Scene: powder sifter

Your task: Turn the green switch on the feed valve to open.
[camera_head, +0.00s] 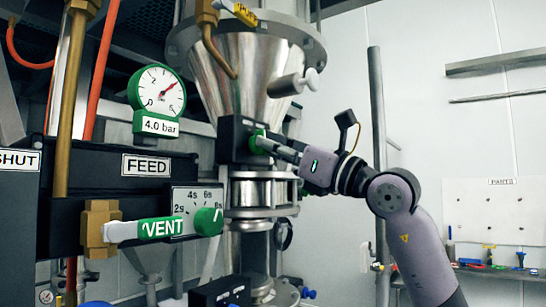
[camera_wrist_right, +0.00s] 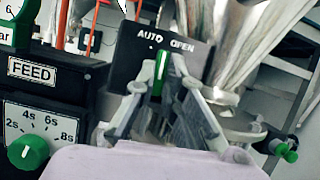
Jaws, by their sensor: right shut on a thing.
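The green switch (camera_wrist_right: 159,72) sits on a black valve box (camera_wrist_right: 135,52) with the labels AUTO and OPEN above it. In the right wrist view its handle stands nearly upright, its top below the gap between the two labels. I cannot tell its exact setting. In the head view the green switch (camera_head: 256,142) shows as a small green patch on the black box (camera_head: 234,140) below the steel hopper. My right gripper (camera_head: 265,144) reaches in from the right, its fingers shut on the switch. In the wrist view the gripper's fingertips (camera_wrist_right: 161,85) lie on either side of it. My left gripper is out of view.
A black FEED panel (camera_head: 110,163) with a timer dial (camera_head: 208,221) and a green VENT handle (camera_head: 160,228) stands to the left. A pressure gauge (camera_head: 158,93) reads above it. The steel hopper (camera_head: 235,80) rises over the valve. A vertical post (camera_head: 378,130) stands behind my arm.

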